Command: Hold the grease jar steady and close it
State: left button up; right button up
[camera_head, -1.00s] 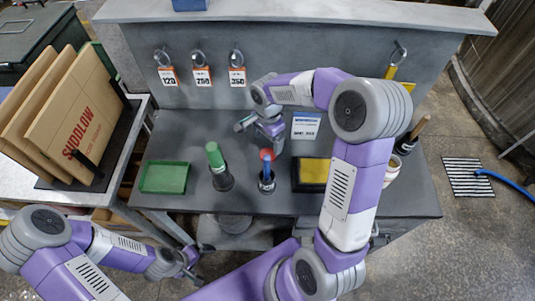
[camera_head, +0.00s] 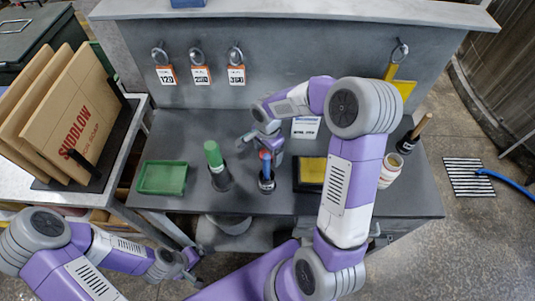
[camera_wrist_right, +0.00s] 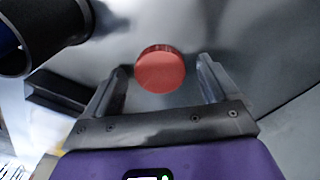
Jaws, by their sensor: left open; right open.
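A white jar (camera_head: 390,170) stands at the right of the bench, partly hidden behind my right arm. I cannot tell whether it is open. A red round disc (camera_wrist_right: 160,70), like a lid, shows in the right wrist view between the fingers of my right gripper (camera_wrist_right: 160,90). The fingers are apart, with gaps on both sides of the disc. In the head view my right gripper (camera_head: 259,148) is low over the middle of the bench, behind a blue-handled tool (camera_head: 266,170). My left gripper (camera_head: 187,268) is open and empty, below the bench's front edge.
A green tray (camera_head: 162,178), a green-handled tool (camera_head: 213,155) in a dark holder and a yellow pad in a black tray (camera_head: 311,172) stand on the bench. Boards (camera_head: 75,125) stand at the left. The back left of the bench is clear.

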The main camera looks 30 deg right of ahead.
jog(key=shift+c, duration=0.5)
jog(key=c, duration=1)
jog(key=shift+r, duration=0.1)
pick_arm(q)
notch_tip(320, 180, up, 2)
jog(key=shift+r+p, duration=0.1)
jog(key=shift+p, duration=0.95)
pick_arm(e)
notch_tip(320, 180, up, 10)
jog(key=shift+f, duration=0.1)
